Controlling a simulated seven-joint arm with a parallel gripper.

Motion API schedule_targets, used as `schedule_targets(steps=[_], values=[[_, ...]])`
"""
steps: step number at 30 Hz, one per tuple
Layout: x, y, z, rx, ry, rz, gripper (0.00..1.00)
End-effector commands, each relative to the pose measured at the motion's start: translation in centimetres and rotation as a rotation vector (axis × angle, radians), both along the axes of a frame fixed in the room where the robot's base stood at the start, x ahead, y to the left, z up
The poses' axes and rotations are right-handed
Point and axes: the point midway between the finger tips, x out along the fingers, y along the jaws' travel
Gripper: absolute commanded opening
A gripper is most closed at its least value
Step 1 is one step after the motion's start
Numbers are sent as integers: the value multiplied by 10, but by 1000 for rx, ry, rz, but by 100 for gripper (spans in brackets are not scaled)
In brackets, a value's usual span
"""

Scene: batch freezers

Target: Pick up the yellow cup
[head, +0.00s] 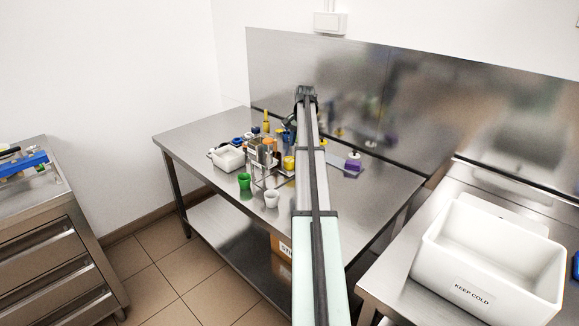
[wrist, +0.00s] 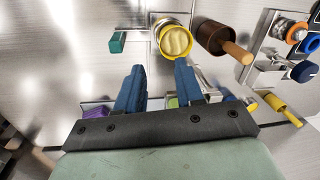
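The yellow cup (wrist: 174,40) shows in the wrist view from above, with a bright yellow rim and pale, creamy contents. It is just beyond my gripper's fingertips, nearer the right finger. In the head view a yellow cup (head: 289,162) stands among the items on the steel table, beside my arm. My gripper (wrist: 160,66) has two blue fingers spread apart with nothing gripped between them. In the head view my arm hides part of the table, and the fingers cannot be made out clearly.
A brown cylinder (wrist: 211,34) with a wooden handle stands close right of the cup. A green block (wrist: 118,42) is to its left. A steel backsplash (head: 330,85) rises behind.

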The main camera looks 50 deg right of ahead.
Motion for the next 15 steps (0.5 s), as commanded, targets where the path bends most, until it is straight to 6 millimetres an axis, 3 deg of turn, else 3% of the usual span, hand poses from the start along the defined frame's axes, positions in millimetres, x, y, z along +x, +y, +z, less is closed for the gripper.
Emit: schedule_targets(steps=[6,15], values=[[4,1,-31,1,1,1,37],[9,0,-48,0,0,1,37]])
